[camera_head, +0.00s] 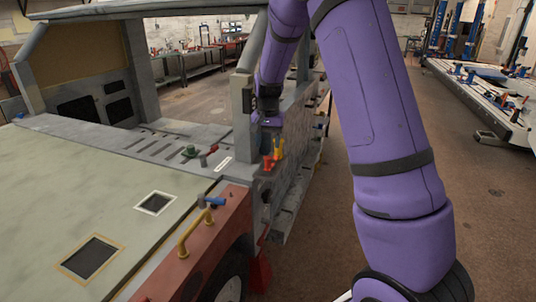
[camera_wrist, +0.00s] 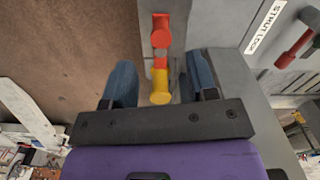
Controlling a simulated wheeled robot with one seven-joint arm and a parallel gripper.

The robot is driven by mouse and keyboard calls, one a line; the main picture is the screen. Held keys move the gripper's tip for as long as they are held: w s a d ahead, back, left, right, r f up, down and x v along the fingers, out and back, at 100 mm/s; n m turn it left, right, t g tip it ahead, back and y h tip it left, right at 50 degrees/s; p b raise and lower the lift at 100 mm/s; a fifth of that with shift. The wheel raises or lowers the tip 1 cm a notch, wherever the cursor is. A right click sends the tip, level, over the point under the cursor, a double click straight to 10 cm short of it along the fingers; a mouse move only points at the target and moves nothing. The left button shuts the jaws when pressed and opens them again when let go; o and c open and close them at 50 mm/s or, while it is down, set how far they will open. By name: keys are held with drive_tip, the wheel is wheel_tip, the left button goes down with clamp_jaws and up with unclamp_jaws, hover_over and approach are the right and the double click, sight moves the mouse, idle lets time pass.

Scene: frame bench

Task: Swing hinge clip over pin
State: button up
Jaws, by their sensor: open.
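My gripper (camera_head: 267,145) is at the front post of the vehicle frame, at its right side. In the wrist view my gripper (camera_wrist: 161,74) has two blue fingers apart, with a yellow part (camera_wrist: 160,88) between them and no clear contact. A red part (camera_wrist: 160,31) lies in line beyond the yellow one, on a grey plate. In the head view the yellow part (camera_head: 278,149) stands beside the fingers and the red part (camera_head: 268,164) is just below. I cannot tell which is the hinge clip and which the pin.
The grey post (camera_head: 243,115) stands close left of my gripper. A yellow handle (camera_head: 190,235) is nearer. Open floor (camera_head: 320,220) lies right.

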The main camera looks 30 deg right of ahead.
drive_tip(key=shift+r, duration=1.6)
drive_tip(key=shift+r, duration=0.1)
drive_tip(key=s+a+r+n+t, duration=0.1)
drive_tip(key=s+a+r+n, duration=0.15)
drive_tip(key=s+r, duration=0.5)
drive_tip(key=s+a+r+n+t, duration=0.2)
drive_tip(key=s+a+r, duration=0.2)
drive_tip(key=s+r, duration=0.4)
drive_tip(key=s+a+n+t, duration=0.2)
drive_tip(key=s+a+n, duration=0.1)
drive_tip(key=s, duration=1.6)
drive_tip(key=shift+s+a+r+n, duration=0.15)
drive_tip(key=shift+r+n, duration=0.05)
drive_tip(key=shift+n, duration=0.15)
